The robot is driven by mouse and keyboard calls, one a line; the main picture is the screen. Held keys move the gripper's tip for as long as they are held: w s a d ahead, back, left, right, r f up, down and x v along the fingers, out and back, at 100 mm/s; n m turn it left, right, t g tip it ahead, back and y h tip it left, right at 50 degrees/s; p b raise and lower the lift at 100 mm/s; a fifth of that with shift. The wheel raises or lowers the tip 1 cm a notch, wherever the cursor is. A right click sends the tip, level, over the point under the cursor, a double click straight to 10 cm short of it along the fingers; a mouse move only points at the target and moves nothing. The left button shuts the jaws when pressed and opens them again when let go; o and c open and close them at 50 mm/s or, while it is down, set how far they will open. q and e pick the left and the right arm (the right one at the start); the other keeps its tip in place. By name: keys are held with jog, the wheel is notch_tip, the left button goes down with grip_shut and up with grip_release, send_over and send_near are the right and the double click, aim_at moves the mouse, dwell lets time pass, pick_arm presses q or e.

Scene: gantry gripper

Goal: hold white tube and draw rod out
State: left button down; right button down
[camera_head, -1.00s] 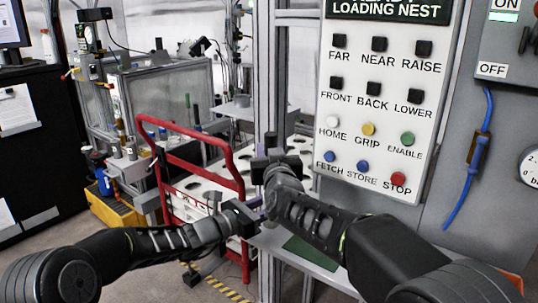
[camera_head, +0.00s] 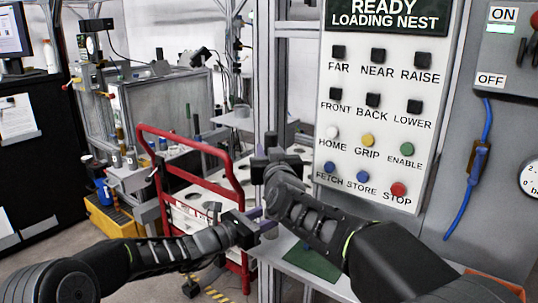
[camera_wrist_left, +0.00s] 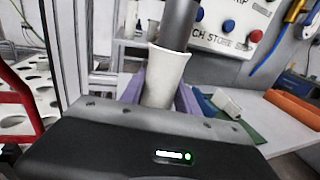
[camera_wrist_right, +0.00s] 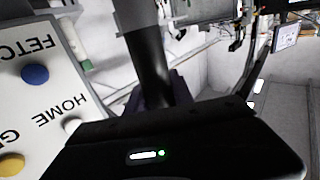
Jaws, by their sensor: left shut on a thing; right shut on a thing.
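The white tube (camera_wrist_left: 165,75) stands roughly upright between the purple fingers of my left gripper (camera_wrist_left: 160,95), which is shut on it. The dark rod (camera_wrist_left: 178,22) rises from the tube's open top in the left wrist view. In the right wrist view my right gripper (camera_wrist_right: 163,90) is shut on the dark rod (camera_wrist_right: 148,60), and the white tube (camera_wrist_right: 138,14) shows at its far end. How much rod is inside the tube is hidden.
A button panel (camera_head: 385,120) stands close at the right of both grippers. A red-railed cart (camera_head: 190,140) with a white holed top is at the left. A green mat (camera_head: 312,262) lies on the bench below. An orange bin (camera_wrist_left: 292,106) is at the bench's right.

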aim_at(268, 132)
jog(key=shift+r, duration=1.05)
jog(key=shift+r, duration=1.5)
pick_arm(q)
jog(key=c, duration=0.8)
grip_release()
jog(key=shift+s+a, duration=0.1)
jog(key=v, duration=1.1)
jog(key=shift+s+a, duration=0.25)
jog(key=shift+a, duration=0.1)
